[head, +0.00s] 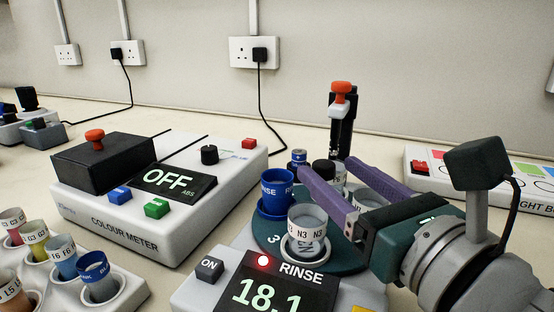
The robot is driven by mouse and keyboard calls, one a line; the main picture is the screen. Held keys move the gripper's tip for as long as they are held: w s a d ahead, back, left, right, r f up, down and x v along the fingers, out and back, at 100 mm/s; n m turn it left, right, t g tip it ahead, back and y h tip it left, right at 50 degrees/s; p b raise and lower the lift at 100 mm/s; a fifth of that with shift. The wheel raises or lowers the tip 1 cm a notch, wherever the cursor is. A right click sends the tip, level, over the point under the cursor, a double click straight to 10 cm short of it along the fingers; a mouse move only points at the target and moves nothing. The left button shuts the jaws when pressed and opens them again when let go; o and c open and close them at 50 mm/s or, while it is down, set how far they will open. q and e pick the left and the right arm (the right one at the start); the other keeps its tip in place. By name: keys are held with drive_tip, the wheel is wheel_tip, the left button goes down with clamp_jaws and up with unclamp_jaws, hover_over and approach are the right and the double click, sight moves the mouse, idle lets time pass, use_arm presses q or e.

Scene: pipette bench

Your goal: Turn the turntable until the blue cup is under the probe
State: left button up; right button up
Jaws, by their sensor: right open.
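The blue cup (277,192), marked RINSE, stands upright at the left of the dark green turntable (262,238). The probe stand (342,135), black with an orange knob on top, rises at the turntable's back, right of the blue cup. The probe tip is hidden behind my gripper and other parts. A white N3 cup (307,236) sits at the turntable's front. My right gripper (328,168) reaches in from the right over the turntable. Its purple fingers are spread and open, with a black-topped item seen between them. They hide part of the turntable. My left gripper is out of view.
A meter unit (275,292) in front reads RINSE 18.1 with a red light. The colour meter (158,200), reading OFF, stands left. A rack of labelled cups (122,292) is at front left. A light box (410,175) is at right. Cables hang from wall sockets.

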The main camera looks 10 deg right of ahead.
sight(330, 169)
drive_tip(key=shift+w+a, duration=0.2)
drive_tip(key=shift+w, duration=0.65)
drive_tip(key=shift+w+a, duration=0.15)
drive_tip(key=shift+w, duration=0.65)
clamp_jaws()
